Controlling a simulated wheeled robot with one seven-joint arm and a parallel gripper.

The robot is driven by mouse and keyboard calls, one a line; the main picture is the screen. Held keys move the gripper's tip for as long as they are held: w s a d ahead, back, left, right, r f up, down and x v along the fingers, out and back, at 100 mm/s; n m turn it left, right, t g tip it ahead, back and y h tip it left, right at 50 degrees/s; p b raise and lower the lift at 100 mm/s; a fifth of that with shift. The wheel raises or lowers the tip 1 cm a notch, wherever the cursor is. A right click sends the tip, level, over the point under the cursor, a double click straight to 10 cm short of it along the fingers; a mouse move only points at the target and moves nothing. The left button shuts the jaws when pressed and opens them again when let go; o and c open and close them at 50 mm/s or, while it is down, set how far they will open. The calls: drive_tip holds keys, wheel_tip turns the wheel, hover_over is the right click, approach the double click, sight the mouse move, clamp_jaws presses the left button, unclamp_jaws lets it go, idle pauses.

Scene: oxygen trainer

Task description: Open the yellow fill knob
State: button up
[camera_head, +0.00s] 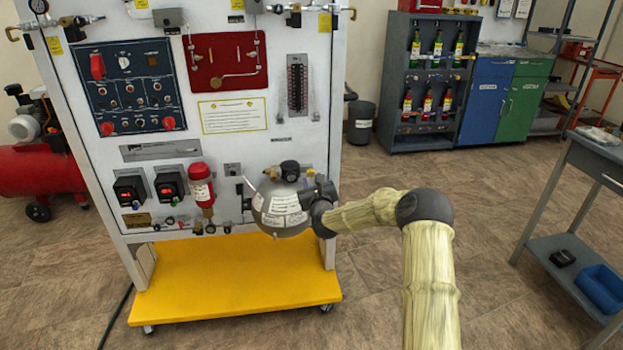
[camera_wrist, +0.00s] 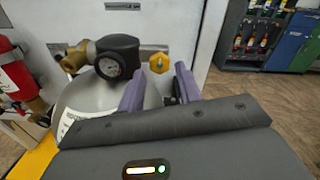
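The yellow fill knob (camera_wrist: 159,62) shows in the wrist view, just beyond and between the tips of my gripper (camera_wrist: 159,80). Its two purple fingers are spread apart with a clear gap between them, and nothing is held. I cannot tell whether either finger touches the knob. In the head view my gripper (camera_head: 322,196) is at the right side of the grey oxygen cylinder (camera_head: 280,208), near the panel's lower right. The knob is small there and hard to make out beside the gripper.
A black gauge (camera_wrist: 118,57) with a brass fitting (camera_wrist: 77,57) sits left of my fingers. A red extinguisher-like bottle (camera_head: 201,188) is further left on the white panel (camera_head: 235,150). The panel stands over a yellow base (camera_head: 240,285).

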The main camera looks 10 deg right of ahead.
sight(311, 175)
drive_tip(key=shift+w, duration=1.5)
drive_tip(key=c, duration=0.7)
